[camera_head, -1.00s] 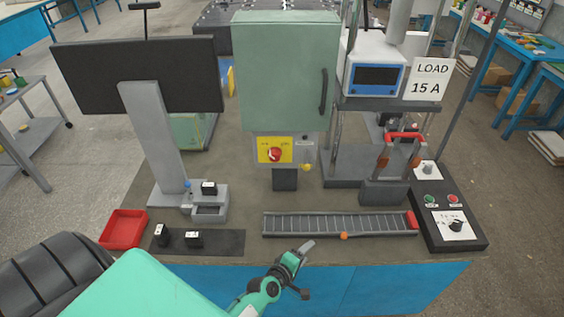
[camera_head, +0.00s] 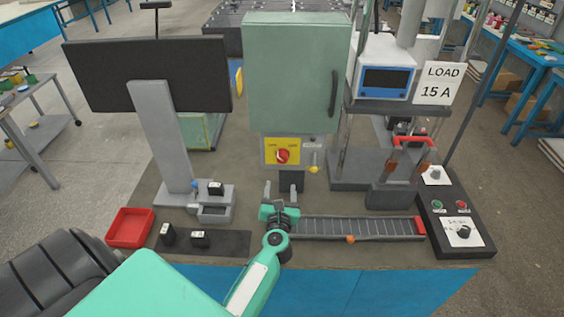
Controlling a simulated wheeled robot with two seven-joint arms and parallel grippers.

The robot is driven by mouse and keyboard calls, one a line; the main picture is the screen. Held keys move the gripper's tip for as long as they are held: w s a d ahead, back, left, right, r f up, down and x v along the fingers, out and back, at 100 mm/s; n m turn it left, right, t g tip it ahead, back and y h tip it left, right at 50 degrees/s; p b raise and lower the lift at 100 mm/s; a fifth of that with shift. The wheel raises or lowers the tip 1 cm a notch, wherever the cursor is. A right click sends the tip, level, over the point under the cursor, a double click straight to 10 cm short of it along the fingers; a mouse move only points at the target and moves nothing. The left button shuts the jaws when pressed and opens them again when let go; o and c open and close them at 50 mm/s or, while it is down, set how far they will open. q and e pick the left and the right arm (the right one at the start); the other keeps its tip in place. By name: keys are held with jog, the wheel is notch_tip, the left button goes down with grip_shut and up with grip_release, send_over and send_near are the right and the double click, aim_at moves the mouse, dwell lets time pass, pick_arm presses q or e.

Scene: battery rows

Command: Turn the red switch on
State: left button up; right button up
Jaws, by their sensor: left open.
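The red switch (camera_head: 283,156) is a round rotary knob on a yellow plate, set on the grey panel below the green cabinet (camera_head: 291,75). Its small labels are too blurred to read. My left gripper (camera_head: 281,186) is open and empty, with its two fingers pointing up and away toward the panel. It is below the red switch in the picture and apart from it, over the left end of the grey slatted rack (camera_head: 356,228). My right gripper does not show.
A red tray (camera_head: 130,228) and a dark mat (camera_head: 226,243) with black blocks lie at the left. A monitor (camera_head: 150,75) stands behind them. A yellow-tipped part (camera_head: 313,169) hangs right of the switch. A black control box (camera_head: 460,225) is at the right.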

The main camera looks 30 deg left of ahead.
aim_at(282, 161)
pick_arm(q)
jog(key=p+x, duration=0.2)
jog(key=x, duration=1.1)
jog(key=shift+w, duration=0.1)
jog(key=c, duration=1)
